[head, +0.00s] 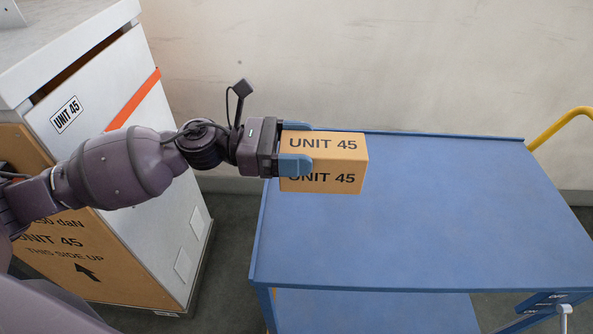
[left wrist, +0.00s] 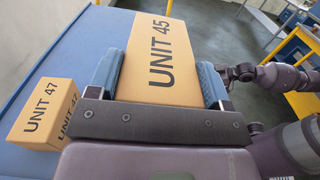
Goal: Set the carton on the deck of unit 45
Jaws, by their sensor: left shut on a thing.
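A tan carton (head: 324,145) printed UNIT 45 is held between the blue fingers of my left gripper (head: 295,147), which is shut on it. It also shows in the left wrist view (left wrist: 162,58). In the head view it overlaps the far left part of a blue cart deck (head: 430,220); I cannot tell its height above the deck. A pale cabinet (head: 110,120) at the left bears a UNIT 45 label (head: 66,114). I see no readable unit number on the blue cart. My right gripper cannot be made out.
A second tan carton (left wrist: 42,112), printed UNIT 47, is beside the held one on the left wrist view's blue surface. The deck's middle and right are bare in the head view. A yellow handle (head: 562,125) stands at the right; a wall (head: 400,65) lies behind.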

